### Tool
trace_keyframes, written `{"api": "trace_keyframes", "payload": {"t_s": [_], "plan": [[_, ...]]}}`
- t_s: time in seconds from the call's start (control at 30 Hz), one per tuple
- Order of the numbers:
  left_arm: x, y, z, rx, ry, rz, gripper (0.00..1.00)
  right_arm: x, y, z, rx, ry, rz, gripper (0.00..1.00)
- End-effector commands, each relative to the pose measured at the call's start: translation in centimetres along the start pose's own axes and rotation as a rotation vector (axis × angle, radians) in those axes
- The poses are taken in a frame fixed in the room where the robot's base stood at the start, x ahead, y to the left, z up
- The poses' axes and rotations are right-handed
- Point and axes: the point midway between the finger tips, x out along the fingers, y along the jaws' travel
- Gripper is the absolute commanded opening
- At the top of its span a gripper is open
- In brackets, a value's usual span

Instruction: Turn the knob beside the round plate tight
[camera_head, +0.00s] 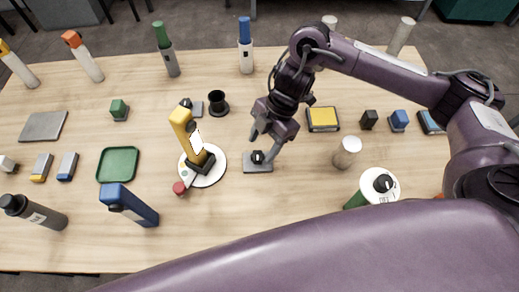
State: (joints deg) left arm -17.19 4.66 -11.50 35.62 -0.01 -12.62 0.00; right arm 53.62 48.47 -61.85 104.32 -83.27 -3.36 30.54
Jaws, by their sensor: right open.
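A white round plate (216,171) lies near the middle of the wooden table, with a yellow and black device (188,132) standing on it. Just right of the plate, a black knob (258,157) sits on a flat grey base (260,168). My right gripper (265,147) reaches down over the knob with its fingers apart, one on each side of it. I cannot tell whether the fingers touch the knob. A red knob (179,188) also shows at the plate's lower left edge. My left gripper is not in view.
A black cup (218,102) stands behind the plate. Several bottles line the back. The table in front of the knob is clear.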

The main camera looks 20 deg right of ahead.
Motion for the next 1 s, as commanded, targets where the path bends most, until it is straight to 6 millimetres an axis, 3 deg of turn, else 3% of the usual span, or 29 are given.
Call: {"api": "trace_keyframes", "payload": {"t_s": [0.2,0.57,0.9,1.0], "plan": [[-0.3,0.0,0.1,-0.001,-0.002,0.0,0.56,2.6,0.0,0.0,0.001,0.0,0.0,0.56],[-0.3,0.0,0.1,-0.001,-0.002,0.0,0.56,3.2,0.0,0.0,0.0,-0.001,0.002,0.56],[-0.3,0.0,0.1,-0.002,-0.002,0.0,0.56,3.2,0.0,0.0,0.0,-0.001,0.002,0.12],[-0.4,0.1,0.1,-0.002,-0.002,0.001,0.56,3.2,0.0,0.0,0.002,-0.001,0.002,0.12]]}}
